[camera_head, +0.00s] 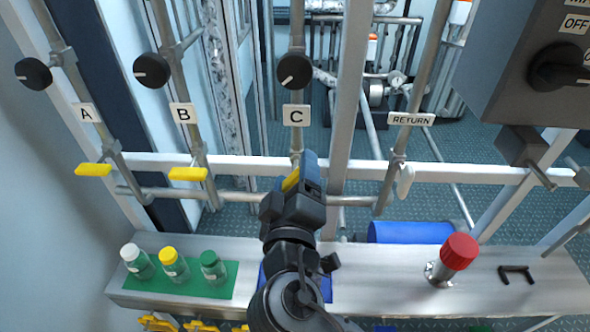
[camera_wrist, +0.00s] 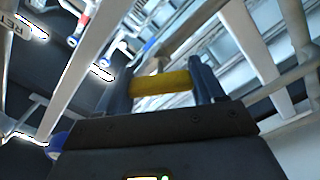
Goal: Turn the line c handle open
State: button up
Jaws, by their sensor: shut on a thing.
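The yellow line C handle (camera_head: 291,181) sits on the vertical pipe under the "C" label (camera_head: 296,116), partly hidden by my gripper. My gripper (camera_head: 305,172) is at the handle. In the wrist view the yellow handle (camera_wrist: 161,83) lies across between the two dark fingers of my gripper (camera_wrist: 160,85), which are shut on it. In the head view the visible bit of the handle slants; its full angle is hidden. Yellow handles of line A (camera_head: 93,170) and line B (camera_head: 188,174) lie sideways across their pipes.
A white handle (camera_head: 405,180) is on the return pipe. The bench (camera_head: 365,290) holds several bottles on a green mat (camera_head: 222,288) and a red-capped part (camera_head: 459,251). A dark control box (camera_head: 520,75) hangs upper right.

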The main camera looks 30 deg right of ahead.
jog(key=n+p, duration=0.2)
jog(key=n, duration=0.2)
jog(key=shift+r, duration=0.15)
jog(key=shift+n+p, duration=1.05)
jog(key=shift+n, duration=0.55)
jog(key=shift+f, duration=0.2)
jog(key=o, duration=1)
jog(key=shift+o, duration=0.2)
jog(key=shift+s+a, duration=0.1)
jog(key=b+v, duration=0.2)
jog(key=v, duration=0.5)
jog(key=shift+s+a, duration=0.2)
